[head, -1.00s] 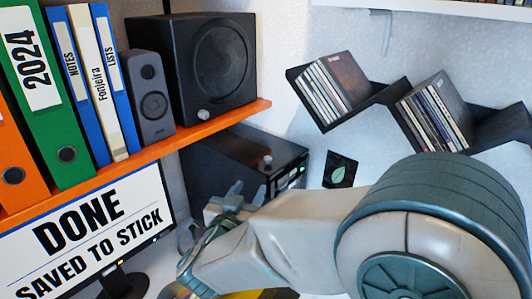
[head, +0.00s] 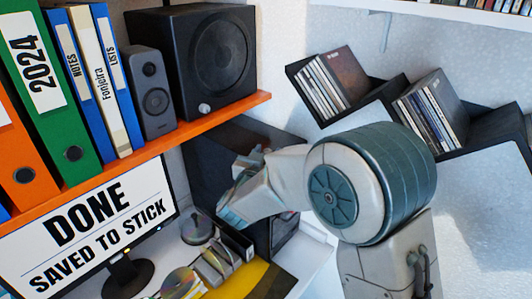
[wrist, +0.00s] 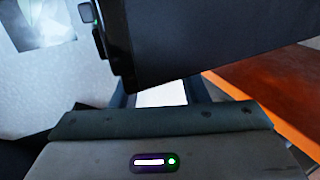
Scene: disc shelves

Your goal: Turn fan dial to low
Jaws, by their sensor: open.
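A black computer case (head: 203,160) stands under the orange shelf. In the wrist view the case (wrist: 215,40) fills the upper right. A small grey knob (wrist: 86,13) sticks out from its left edge beside a green light, apart from my gripper (wrist: 160,92). It looks like the fan dial, but its setting cannot be read. The dial is hidden in the head view. My gripper is open, with a bright gap between its fingers and nothing in it.
An orange shelf (head: 190,128) holds a large black speaker (head: 205,55), a small speaker (head: 150,95) and several binders. A monitor (head: 90,225) stands lower left. Discs (head: 182,282) and a small rack lie on the desk. Zigzag shelves (head: 385,105) with CDs hang on the right.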

